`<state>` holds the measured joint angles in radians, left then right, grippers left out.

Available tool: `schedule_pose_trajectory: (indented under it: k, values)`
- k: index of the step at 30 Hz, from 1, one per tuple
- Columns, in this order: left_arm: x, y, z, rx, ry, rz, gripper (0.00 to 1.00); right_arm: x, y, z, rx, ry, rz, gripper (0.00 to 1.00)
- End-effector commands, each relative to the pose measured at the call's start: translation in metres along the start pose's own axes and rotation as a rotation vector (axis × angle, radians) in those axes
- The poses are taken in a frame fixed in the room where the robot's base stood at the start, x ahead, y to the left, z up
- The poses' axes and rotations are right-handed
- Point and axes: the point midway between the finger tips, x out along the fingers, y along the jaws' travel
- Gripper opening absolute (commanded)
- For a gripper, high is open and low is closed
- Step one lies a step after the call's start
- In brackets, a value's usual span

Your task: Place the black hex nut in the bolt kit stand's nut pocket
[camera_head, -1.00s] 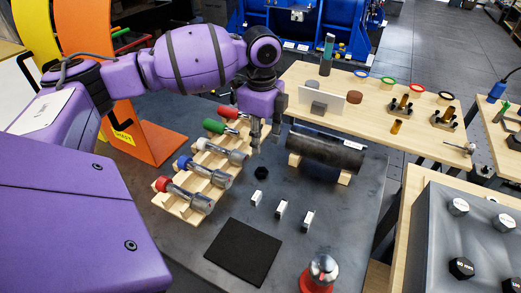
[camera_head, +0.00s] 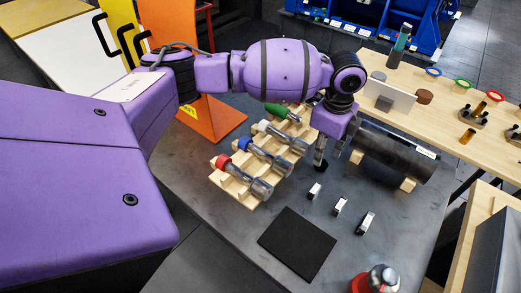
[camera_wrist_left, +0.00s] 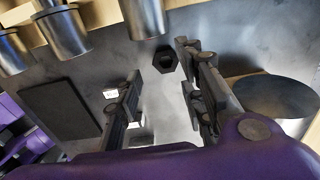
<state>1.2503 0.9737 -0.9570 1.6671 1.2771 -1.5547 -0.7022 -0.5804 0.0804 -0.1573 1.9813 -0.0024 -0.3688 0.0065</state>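The black hex nut (camera_head: 321,166) lies on the grey table, partly hidden by my left gripper (camera_head: 325,150) in the head view. No contact shows, and nothing is held. I cannot tell for sure which object is the bolt kit stand or see its nut pocket. My right gripper is not in view.
A wooden rack (camera_head: 230,188) with coloured-ended metal cylinders stands left of the nut. A dark cylinder (camera_head: 392,150) lies on wooden supports to the right. Several small white-topped blocks (camera_head: 340,206) and a black mat (camera_head: 297,243) lie in front. A light wooden table (camera_head: 440,117) stands behind.

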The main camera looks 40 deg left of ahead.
Motion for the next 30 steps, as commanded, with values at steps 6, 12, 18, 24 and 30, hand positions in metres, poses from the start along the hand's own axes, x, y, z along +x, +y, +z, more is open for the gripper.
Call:
schedule_pose_trajectory:
  k: [6,12,18,24,30]
  values:
    - [0.034,0.001,-0.003,-0.001,0.0,0.003,0.36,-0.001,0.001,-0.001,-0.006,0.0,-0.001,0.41]
    - [0.048,0.001,-0.003,-0.001,0.0,0.001,0.36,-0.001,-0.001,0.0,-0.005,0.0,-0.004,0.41]
    - [0.048,0.001,-0.003,0.0,0.0,0.001,0.34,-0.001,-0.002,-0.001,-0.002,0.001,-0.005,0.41]
    - [0.047,0.0,-0.003,0.0,0.0,0.0,0.07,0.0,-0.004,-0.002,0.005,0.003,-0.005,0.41]
    - [0.046,0.0,-0.003,0.0,0.0,-0.001,0.0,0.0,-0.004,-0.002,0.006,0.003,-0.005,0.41]
